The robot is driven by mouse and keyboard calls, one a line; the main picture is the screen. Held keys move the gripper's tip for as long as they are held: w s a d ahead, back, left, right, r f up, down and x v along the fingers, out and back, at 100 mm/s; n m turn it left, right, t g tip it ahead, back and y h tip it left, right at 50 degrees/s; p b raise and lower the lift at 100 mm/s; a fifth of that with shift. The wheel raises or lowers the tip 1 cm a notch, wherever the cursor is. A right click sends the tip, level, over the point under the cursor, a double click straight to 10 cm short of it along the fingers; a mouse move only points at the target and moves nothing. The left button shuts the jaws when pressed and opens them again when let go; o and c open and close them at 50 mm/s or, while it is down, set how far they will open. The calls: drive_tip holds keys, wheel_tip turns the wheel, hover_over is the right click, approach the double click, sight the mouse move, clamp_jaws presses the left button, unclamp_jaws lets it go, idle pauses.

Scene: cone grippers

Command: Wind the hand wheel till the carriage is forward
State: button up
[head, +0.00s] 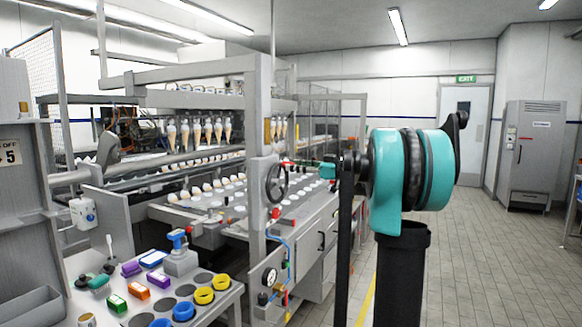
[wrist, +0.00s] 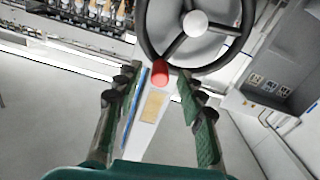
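The hand wheel (head: 277,183) has a black rim and stands on the machine's front post. My gripper (wrist: 156,85) is open, with a green-padded finger on each side of the knob. No contact shows. A row of cones in holders (head: 198,132) hangs behind the post; I cannot tell which part is the carriage.
A bed with rows of white cups (head: 225,192) lies behind the wheel. Below the wheel are a gauge (head: 270,276) and blue hose. A bench with yellow rings (head: 204,295) and coloured blocks is at front left. The tiled floor (head: 450,260) at right is clear.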

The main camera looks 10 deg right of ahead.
drive_tip(key=shift+x, duration=1.2)
drive_tip(key=shift+c, duration=0.3)
clamp_jaws()
